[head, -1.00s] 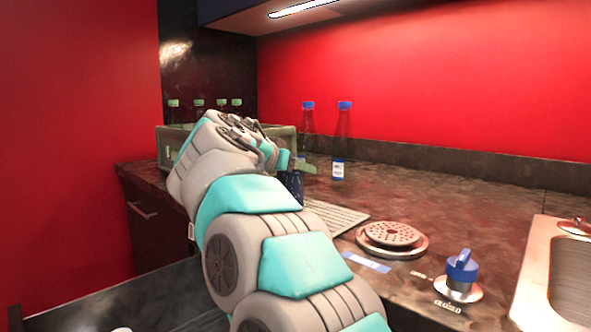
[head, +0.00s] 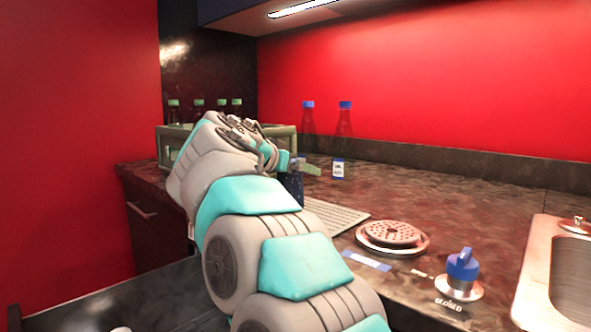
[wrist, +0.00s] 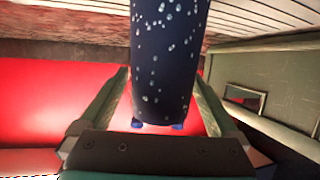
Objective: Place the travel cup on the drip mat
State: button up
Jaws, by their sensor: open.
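The travel cup (head: 293,188) is dark blue with pale specks. It is upright at the far left end of the drip mat (head: 335,216), a light ribbed rectangle on the counter. In the wrist view the cup (wrist: 165,60) is between my two fingers, with gaps at both sides, and the slatted mat (wrist: 265,18) is behind its lower part. The cup's base is out of that view and half hidden in the head view, so contact with the mat cannot be made out. My gripper (head: 305,167) is open around the cup.
A greenish box-like appliance (head: 280,137) stands behind my gripper. Two blue-capped bottles (head: 343,140) stand near the back wall. A round perforated metal disc (head: 391,235), a blue-topped fitting (head: 461,268) and a sink (head: 565,270) are to the right. The counter behind the disc is clear.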

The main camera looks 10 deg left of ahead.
jog(key=shift+r, duration=0.1)
jog(key=shift+s+r, duration=0.1)
jog(key=b+v, duration=0.1)
jog(key=v, duration=1)
jog(key=shift+s+r, duration=0.15)
jog(key=shift+s, duration=0.2)
jog(key=shift+a, duration=0.1)
